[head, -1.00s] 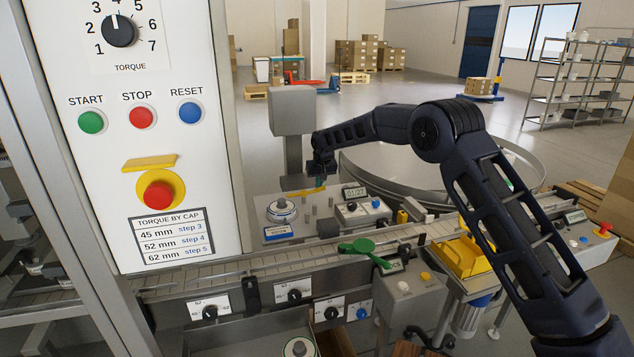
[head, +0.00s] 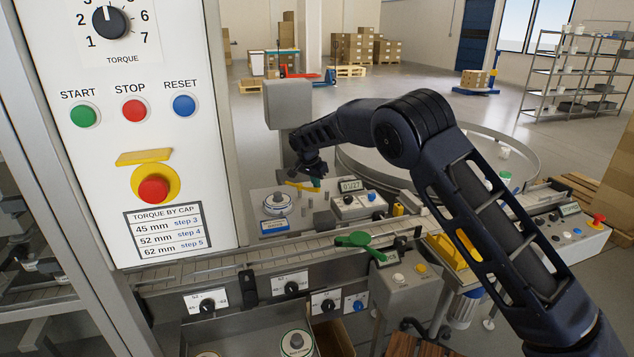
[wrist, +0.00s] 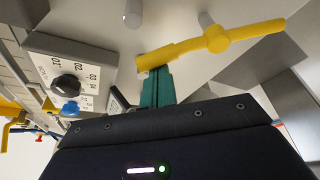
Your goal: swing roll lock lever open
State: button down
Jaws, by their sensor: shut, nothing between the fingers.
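A yellow lever (wrist: 215,40) with a round hub crosses the top of the wrist view. It shows small in the head view (head: 302,187), above the grey machine plate beside the conveyor. My gripper (wrist: 156,85) has teal fingers that are shut with nothing between them. Their tips are at the left end of the lever and appear to touch its side. In the head view my gripper (head: 316,183) reaches down at the lever's right end. The exact contact is too small to tell there.
A control box with a black knob (wrist: 66,86) stands close left of my fingers. Grey posts (wrist: 133,14) rise near the lever. A grey column head (head: 288,104) stands behind my wrist. A green handle (head: 360,240) lies over the conveyor (head: 230,266) in front.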

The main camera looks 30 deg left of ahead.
jog(key=shift+s, duration=0.55)
dwell(0.4)
jog(key=w, duration=0.3)
jog(key=w+d, duration=0.1)
jog(key=shift+w+r, duration=0.15)
jog(key=shift+r, duration=0.25)
jog(key=v, duration=1)
jog(key=shift+a, duration=0.3)
jog(key=shift+f, duration=0.1)
jog(key=shift+d, duration=0.1)
